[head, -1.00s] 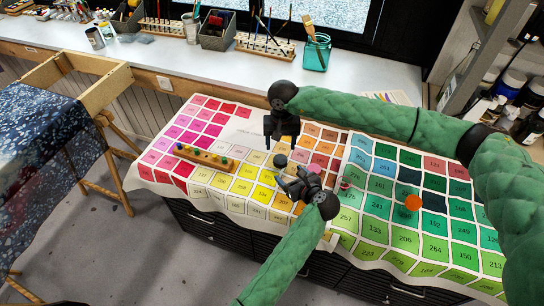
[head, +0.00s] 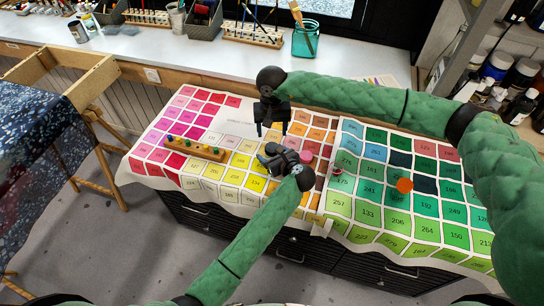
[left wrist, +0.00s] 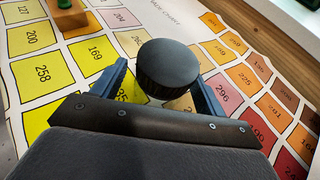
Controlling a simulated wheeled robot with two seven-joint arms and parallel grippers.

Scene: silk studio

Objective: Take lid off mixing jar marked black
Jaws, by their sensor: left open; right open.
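The black ribbed lid (left wrist: 168,67) of the mixing jar shows in the left wrist view, between the tips of my left gripper's two blue fingers. The jar body under it is hidden from above. My left gripper (left wrist: 160,88) is open around the lid, with a gap visible on each side. In the head view my left gripper (head: 266,155) is low over the colour chart and largely hides the black jar. My right gripper (head: 271,131) is open and empty, pointing down over the chart just behind the left one.
A wooden rack with coloured pegs (head: 195,149) lies to the left on the colour chart (head: 210,180). A pink-red lid (head: 306,156) is close right of my left gripper. Another small jar (head: 337,170) and an orange lid (head: 404,185) stand farther right.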

